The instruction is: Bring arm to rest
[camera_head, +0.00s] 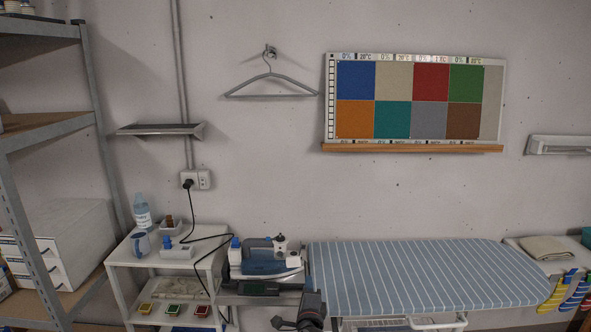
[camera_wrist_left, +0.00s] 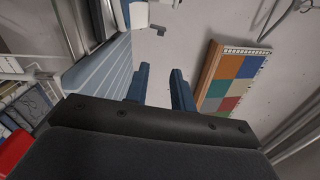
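My left gripper (camera_head: 300,314) is a dark shape low in the head view, at the left end of the striped ironing board (camera_head: 420,275). In the left wrist view its two blue fingers (camera_wrist_left: 160,85) stand apart, with only bare wall behind the gap, so it is open and empty. I cannot tell from the head view whether it touches the board. My right gripper is in neither view.
The steam iron (camera_head: 266,258) stands left of the board. A white shelf cart (camera_head: 120,255) holds a mug (camera_head: 140,244) and a bottle (camera_head: 142,211). A black cable (camera_head: 192,212) hangs from the wall socket. A colour chart (camera_head: 415,100) and hanger (camera_head: 270,80) are on the wall.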

